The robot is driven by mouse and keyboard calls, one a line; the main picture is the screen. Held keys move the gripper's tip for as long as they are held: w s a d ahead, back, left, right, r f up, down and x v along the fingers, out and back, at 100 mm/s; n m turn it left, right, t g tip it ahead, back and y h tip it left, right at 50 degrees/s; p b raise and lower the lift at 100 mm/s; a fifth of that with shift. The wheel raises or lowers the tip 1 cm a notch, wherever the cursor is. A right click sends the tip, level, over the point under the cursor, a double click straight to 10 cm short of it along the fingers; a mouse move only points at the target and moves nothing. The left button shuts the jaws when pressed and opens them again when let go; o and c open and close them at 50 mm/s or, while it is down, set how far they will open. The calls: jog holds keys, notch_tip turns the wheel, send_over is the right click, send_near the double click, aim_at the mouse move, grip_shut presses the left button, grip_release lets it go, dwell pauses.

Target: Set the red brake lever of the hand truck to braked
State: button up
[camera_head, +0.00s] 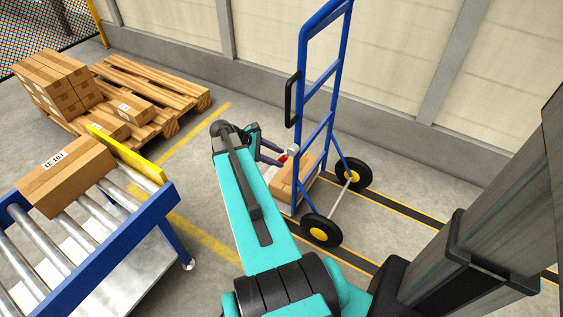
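The blue hand truck (332,68) stands upright near the wall, with a cardboard box (283,187) low on it. Its red brake lever (283,158) is a small red patch beside a pale part (292,149) on the truck's frame. The lever's full shape and its setting are too small to tell. My gripper (277,155) is at the lever's left, its two dark fingers apart and pointing at it. Whether the fingers touch the lever or lie around it cannot be told. My teal arm reaches up from the bottom.
A roller conveyor (85,235) with a yellow stop (125,153) and a labelled box (68,176) stands at the left. A wooden pallet (165,88) with several boxes is behind it. The wall (400,60) is close behind the truck. Yellow lines mark the floor.

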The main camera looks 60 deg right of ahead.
aim_at(281, 158)
jog(key=shift+x, duration=1.65)
